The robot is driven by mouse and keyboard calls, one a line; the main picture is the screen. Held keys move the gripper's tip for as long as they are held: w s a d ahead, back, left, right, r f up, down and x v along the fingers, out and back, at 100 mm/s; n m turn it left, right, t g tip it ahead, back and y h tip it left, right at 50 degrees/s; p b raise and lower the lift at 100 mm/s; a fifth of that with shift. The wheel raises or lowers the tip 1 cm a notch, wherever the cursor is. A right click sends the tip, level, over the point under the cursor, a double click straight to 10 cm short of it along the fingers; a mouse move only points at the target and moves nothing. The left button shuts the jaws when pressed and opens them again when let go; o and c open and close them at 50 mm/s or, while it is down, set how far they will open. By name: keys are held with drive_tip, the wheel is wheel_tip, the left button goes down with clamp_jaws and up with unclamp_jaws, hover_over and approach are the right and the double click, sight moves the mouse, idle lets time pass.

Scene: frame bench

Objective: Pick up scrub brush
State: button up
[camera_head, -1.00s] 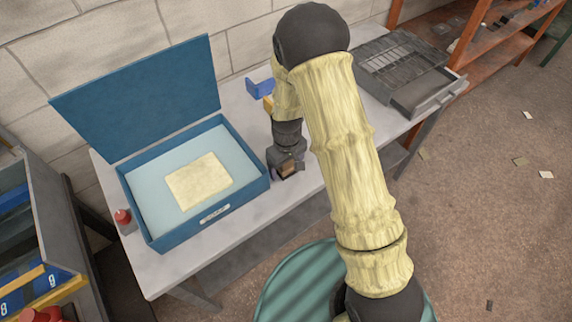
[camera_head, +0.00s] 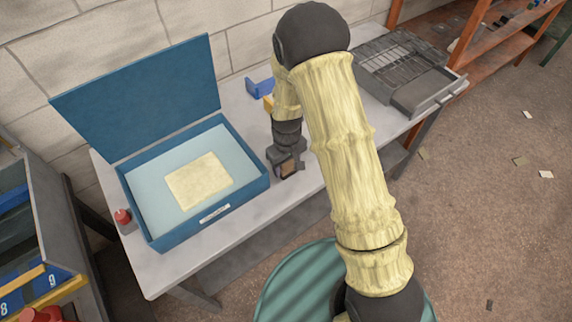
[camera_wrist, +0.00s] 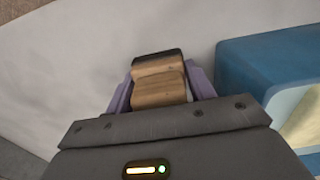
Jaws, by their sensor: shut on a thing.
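The scrub brush (camera_wrist: 158,82) shows in the wrist view as a wooden block with a dark far edge, between the two purple fingers. My gripper (camera_wrist: 160,88) is shut on it. In the head view the brush (camera_head: 288,169) is a small brown patch at the end of my gripper (camera_head: 286,166), over the bench top just right of the blue box. My gripper hides part of the brush, and its bristles are not clearly seen. I cannot tell whether the brush touches the bench.
An open blue box (camera_head: 213,222) with a pale sheet inside stands left on the grey bench (camera_head: 165,271). A red object (camera_head: 123,217) is at its left. A grey tray with a wire rack (camera_head: 425,92) is at the back right. A blue bin (camera_head: 258,88) stands behind my arm.

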wheel_tip(320, 180, up, 10)
drive_tip(key=shift+b, duration=0.45)
drive_tip(key=shift+d, duration=0.1)
drive_tip(key=o, duration=0.4)
drive_tip(key=shift+c, duration=1.2)
drive_tip(key=w+d+f+m, duration=0.1)
drive_tip(key=d+f+m, duration=0.1)
drive_tip(key=d, duration=0.2)
drive_tip(key=w+d+f+m, duration=0.1)
drive_tip(key=d+f+m, duration=0.1)
drive_tip(key=d, duration=0.3)
drive_tip(key=w+d+f+m, duration=0.2)
drive_tip(key=d+f, duration=0.1)
drive_tip(key=d, duration=0.1)
drive_tip(key=shift+d+f+m, duration=0.1)
drive_tip(key=shift+d+m, duration=0.2)
drive_tip(key=shift+m, duration=0.1)
